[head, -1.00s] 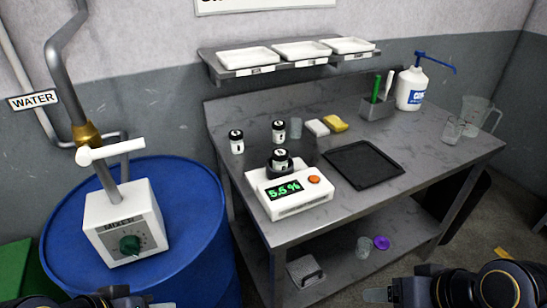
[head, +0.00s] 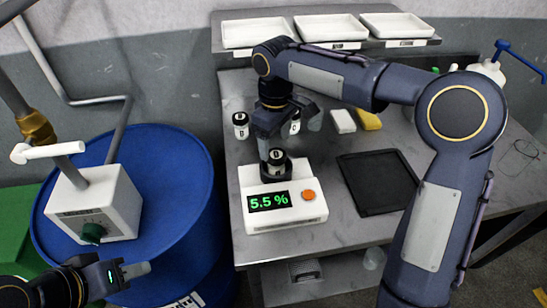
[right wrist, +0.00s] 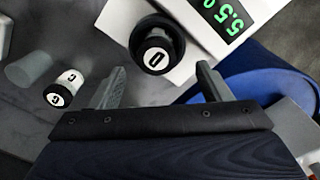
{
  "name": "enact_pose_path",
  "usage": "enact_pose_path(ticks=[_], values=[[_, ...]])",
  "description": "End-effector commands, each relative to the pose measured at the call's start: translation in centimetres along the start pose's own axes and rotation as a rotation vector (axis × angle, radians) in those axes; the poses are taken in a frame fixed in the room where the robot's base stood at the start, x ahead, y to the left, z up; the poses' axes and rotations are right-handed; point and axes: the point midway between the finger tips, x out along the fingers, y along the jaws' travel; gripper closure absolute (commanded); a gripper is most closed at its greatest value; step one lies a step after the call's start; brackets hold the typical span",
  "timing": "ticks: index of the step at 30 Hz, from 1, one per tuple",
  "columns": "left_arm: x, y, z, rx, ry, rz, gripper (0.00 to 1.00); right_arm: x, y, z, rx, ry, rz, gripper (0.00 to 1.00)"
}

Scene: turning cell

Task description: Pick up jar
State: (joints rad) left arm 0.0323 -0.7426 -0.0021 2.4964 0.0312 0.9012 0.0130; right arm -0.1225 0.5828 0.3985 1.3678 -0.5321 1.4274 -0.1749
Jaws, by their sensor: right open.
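A small jar (head: 277,159) with a black top and white label sits in the dark round seat of a white meter (head: 300,213) reading 5.5 %. My right gripper (head: 281,136) points down over it, open and empty. In the right wrist view this jar (right wrist: 157,45) lies just beyond the two spread fingers (right wrist: 160,85), not between their tips. A second jar (head: 240,125) stands left on the bench; a third (head: 295,125) is partly hidden behind the right gripper. My left gripper (head: 137,270) is low at the left, away from the jars; its jaw opening is unclear.
A black tray (head: 378,183) lies right of the meter. A white block (head: 342,121) and a yellow sponge (head: 369,121) are behind it. A blue drum (head: 180,185) carrying a mixer box (head: 100,205) stands left of the bench. White trays (head: 330,30) sit on the shelf above.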

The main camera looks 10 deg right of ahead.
Motion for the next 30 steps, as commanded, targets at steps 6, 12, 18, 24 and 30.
enact_pose_path(ticks=[6,12,18,24,30], values=[[-0.2,0.1,-0.1,0.000,0.000,0.000,0.64,2.6,0.2,0.1,0.002,-0.003,-0.004,0.29],[-0.5,0.2,-0.3,0.000,0.000,0.000,0.64,5.7,0.4,0.0,0.001,-0.003,-0.003,0.29],[-0.6,0.3,-0.3,0.000,0.000,0.000,0.64,6.7,0.4,-0.1,0.002,0.001,-0.002,0.29],[-0.5,0.2,-0.3,0.000,0.000,0.000,0.64,6.7,0.4,-0.1,0.003,0.001,-0.002,0.34],[-0.5,0.2,-0.3,0.000,0.000,0.000,0.64,6.7,0.4,-0.1,0.003,0.001,-0.002,0.60]])
